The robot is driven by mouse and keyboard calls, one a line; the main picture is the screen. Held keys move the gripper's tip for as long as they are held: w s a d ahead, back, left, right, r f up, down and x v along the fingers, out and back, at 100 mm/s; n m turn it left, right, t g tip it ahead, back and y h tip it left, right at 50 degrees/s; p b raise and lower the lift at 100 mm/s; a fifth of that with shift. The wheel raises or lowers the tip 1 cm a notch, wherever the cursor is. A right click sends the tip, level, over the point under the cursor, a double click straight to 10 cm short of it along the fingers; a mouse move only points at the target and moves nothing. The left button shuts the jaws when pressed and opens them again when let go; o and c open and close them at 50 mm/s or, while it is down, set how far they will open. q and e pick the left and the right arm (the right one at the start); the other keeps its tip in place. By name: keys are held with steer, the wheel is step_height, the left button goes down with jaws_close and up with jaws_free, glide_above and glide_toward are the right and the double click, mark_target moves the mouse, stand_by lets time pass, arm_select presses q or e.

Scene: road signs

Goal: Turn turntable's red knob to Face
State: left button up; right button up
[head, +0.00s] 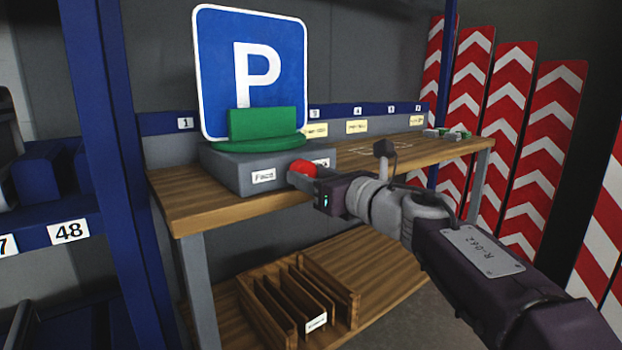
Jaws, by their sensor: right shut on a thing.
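The turntable has a grey base (225,170) on the wooden workbench, with a green round plate and green holder (262,124) on top. A blue parking sign (215,70) with a white P stands upright in the holder, its front toward me. The red knob (302,168) is on the base's front, between a label reading "Face" (263,176) on the left and another label, partly hidden, on the right. My right gripper (305,178) is shut on the red knob and covers part of it. The knob's pointing direction cannot be made out. My left gripper is not in view.
The workbench (370,157) has a few small grey and green items (447,134) at its right end. A wooden slotted rack (297,300) sits on the lower shelf. Blue shelving (105,130) stands at left; red-white chevron boards (495,90) lean at right.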

steer(key=shift+f, duration=0.1)
steer(key=o, duration=1.4)
steer(key=shift+s+d, duration=0.25)
steer(key=shift+s, duration=0.05)
steer(key=p+v, duration=0.1)
steer(key=v, duration=0.7)
steer(key=shift+s, duration=0.15)
